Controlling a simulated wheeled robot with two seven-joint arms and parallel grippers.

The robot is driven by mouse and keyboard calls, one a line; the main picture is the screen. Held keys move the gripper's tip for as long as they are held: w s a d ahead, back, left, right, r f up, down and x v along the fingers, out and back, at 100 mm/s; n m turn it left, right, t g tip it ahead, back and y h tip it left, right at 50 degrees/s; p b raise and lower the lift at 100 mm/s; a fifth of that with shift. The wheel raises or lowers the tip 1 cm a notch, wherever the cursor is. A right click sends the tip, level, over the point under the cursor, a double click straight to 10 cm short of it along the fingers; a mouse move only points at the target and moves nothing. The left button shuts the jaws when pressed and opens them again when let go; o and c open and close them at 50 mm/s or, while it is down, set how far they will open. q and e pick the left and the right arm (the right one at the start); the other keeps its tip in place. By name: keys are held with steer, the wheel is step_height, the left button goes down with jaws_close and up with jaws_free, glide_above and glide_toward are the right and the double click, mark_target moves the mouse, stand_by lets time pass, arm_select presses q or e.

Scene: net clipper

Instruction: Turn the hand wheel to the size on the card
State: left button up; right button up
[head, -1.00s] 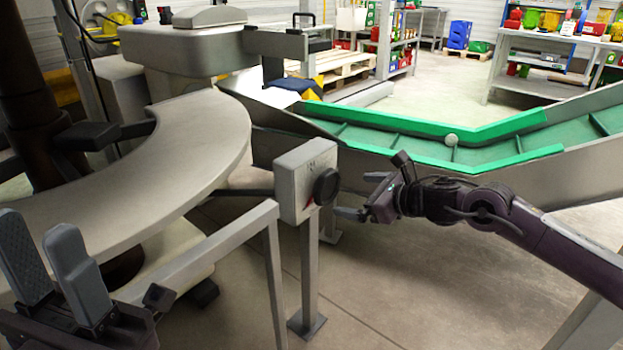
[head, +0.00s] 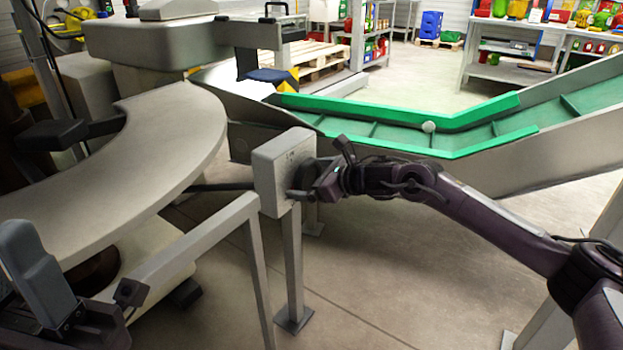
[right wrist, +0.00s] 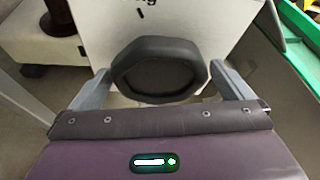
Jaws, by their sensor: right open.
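The black hand wheel (right wrist: 153,72) is on the front face of the pale box (head: 280,172), which stands on a grey post. In the right wrist view, my right gripper (right wrist: 159,75) is open, with one finger on each side of the wheel. I cannot tell whether the fingers touch its rim. In the head view my right gripper (head: 303,187) hides most of the wheel. A few dark marks show on the box face above the wheel, partly cut off. I do not make out the card. My left gripper (head: 25,280) is at the lower left edge, partly cut off, away from the box.
A curved grey table (head: 165,150) lies left of the box, with a metal rail (head: 195,240) in front. Shelves stand at the back. Floor below my right arm is clear.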

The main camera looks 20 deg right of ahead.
steer(key=c, duration=0.9)
steer(key=shift+o, duration=0.2)
